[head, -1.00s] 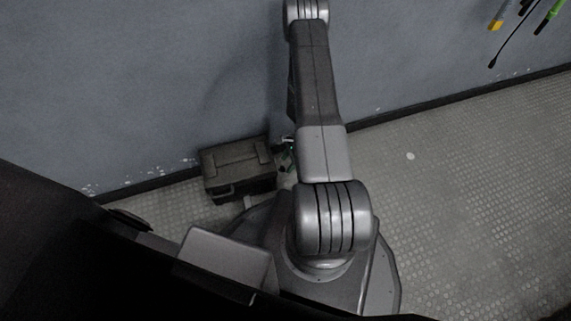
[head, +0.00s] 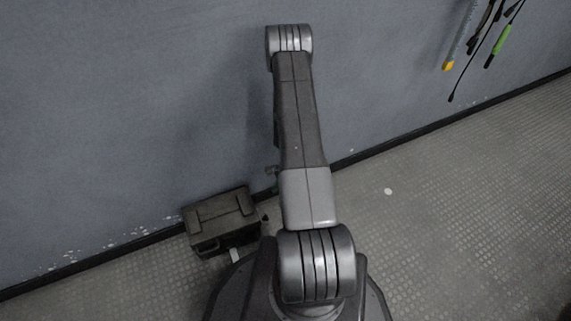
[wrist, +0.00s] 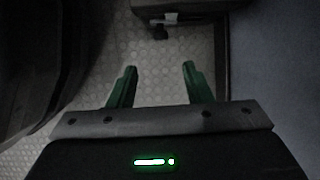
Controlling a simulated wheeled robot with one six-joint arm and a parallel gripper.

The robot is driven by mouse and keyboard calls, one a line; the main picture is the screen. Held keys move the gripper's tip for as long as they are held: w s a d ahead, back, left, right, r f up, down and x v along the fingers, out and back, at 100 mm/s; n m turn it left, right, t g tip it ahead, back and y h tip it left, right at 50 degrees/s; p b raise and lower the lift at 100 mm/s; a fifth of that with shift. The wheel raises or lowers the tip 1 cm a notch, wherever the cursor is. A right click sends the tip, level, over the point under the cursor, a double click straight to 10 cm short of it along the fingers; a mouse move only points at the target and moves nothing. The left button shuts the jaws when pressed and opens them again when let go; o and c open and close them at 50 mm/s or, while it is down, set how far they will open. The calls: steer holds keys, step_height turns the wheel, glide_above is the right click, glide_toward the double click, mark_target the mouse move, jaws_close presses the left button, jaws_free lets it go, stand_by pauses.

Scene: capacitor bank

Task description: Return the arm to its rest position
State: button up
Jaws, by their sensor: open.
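My arm rises from its base in the head view, its upper link extending up and toward the wall. My gripper (wrist: 158,84) shows in the wrist view with its two green fingers apart. Nothing is between them. Beyond the fingertips lies the studded floor. In the head view the gripper is mostly hidden behind the arm links.
A dark case (head: 222,220) stands on the floor (head: 440,200) by the wall (head: 150,90), left of my arm. Its edge also shows at the top of the wrist view. Tools (head: 490,40) hang on the wall at upper right.

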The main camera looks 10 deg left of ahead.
steer(key=b+x, duration=0.4)
steer(key=x, duration=0.9)
steer(key=shift+w+a+f, duration=0.2)
steer(key=shift+a+f, duration=0.15)
